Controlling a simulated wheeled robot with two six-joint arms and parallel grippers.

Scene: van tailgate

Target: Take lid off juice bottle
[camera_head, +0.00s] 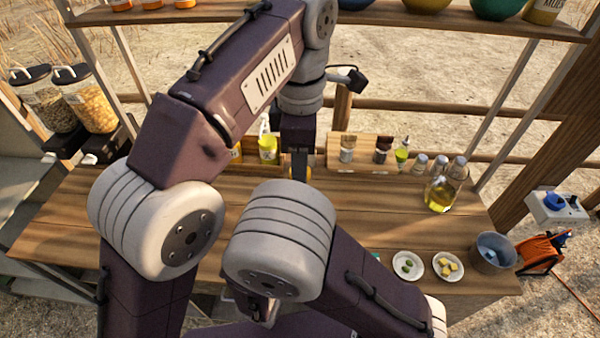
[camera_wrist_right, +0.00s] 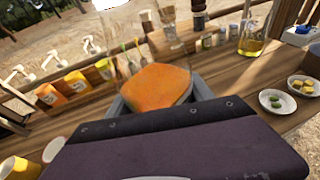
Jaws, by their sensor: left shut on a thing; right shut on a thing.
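The juice bottle (camera_wrist_right: 156,87) shows in the right wrist view as a clear body with orange juice in it. It sits between the grey fingers of my right gripper (camera_wrist_right: 160,100), which is shut on it. In the head view my left gripper (camera_head: 299,163) points down over the middle of the counter. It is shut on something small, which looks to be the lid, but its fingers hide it. A little orange shows at its fingertips. I cannot tell whether lid and bottle still touch. My right gripper is hidden behind arm links in the head view.
A wooden counter (camera_head: 350,215) has spice jars in a rack (camera_head: 347,150), an oil bottle (camera_head: 440,195), small jars, two plates (camera_head: 408,265) and a metal bucket (camera_head: 493,252) to the right. Dispensers (camera_head: 85,95) stand at the left. A shelf (camera_head: 400,18) crosses above.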

